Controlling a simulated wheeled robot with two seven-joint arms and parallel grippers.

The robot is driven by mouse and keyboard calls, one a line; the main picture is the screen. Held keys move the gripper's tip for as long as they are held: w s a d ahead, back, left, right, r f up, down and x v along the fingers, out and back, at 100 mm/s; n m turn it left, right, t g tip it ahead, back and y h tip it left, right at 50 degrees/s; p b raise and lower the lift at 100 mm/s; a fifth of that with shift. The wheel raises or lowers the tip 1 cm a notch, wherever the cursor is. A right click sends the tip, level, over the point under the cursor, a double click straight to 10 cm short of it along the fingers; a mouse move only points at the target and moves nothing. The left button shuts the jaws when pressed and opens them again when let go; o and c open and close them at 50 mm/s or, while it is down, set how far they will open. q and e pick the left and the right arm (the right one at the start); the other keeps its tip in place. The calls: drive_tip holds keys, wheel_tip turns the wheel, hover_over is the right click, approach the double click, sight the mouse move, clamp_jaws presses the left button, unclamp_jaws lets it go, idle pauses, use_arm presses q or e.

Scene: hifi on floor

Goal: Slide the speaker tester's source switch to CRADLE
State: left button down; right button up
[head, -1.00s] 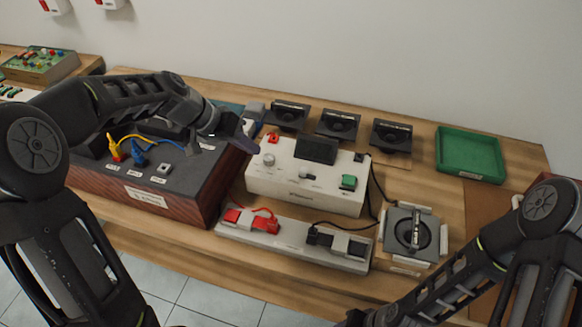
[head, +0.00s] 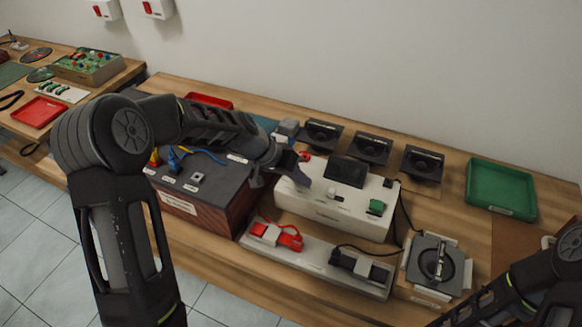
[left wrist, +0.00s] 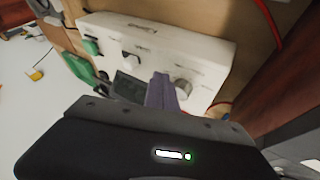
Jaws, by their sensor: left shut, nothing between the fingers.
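The speaker tester is a white box (head: 335,213) in the middle of the bench, with a dark display (head: 345,171), a green button (head: 376,206) and a small slide switch (head: 337,197) on its top. In the left wrist view the tester (left wrist: 165,50) shows the switch (left wrist: 131,58) and a grey knob (left wrist: 183,88). My left gripper (head: 304,176) is shut and empty over the left end of the tester's top. In the left wrist view its purple fingertips (left wrist: 161,92) are near the knob; contact cannot be told. The switch's lettering is too small to read. My right gripper is out of view.
A dark wood-sided box (head: 205,200) stands left of the tester. A grey strip with red and black clips (head: 310,258) lies in front. Several black speakers (head: 371,148) stand behind. A speaker cradle (head: 434,262) is at front right, a green tray (head: 502,190) at back right.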

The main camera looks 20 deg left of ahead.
sight(332, 192)
use_arm(q)
drive_tip(key=d+p, duration=0.1)
drive_tip(key=d, duration=0.1)
drive_tip(key=d+f, duration=0.1)
drive_tip(key=d, duration=0.1)
drive_tip(key=shift+d+p, duration=0.3)
drive_tip(key=shift+p, duration=0.05)
drive_tip(key=shift+w, duration=0.1)
drive_tip(key=shift+d+f+b, duration=0.1)
drive_tip(key=shift+d+b, duration=0.2)
drive_tip(key=shift+d, duration=0.1)
drive_tip(key=shift+d+b, duration=0.45)
drive_tip(key=shift+d, duration=0.7)
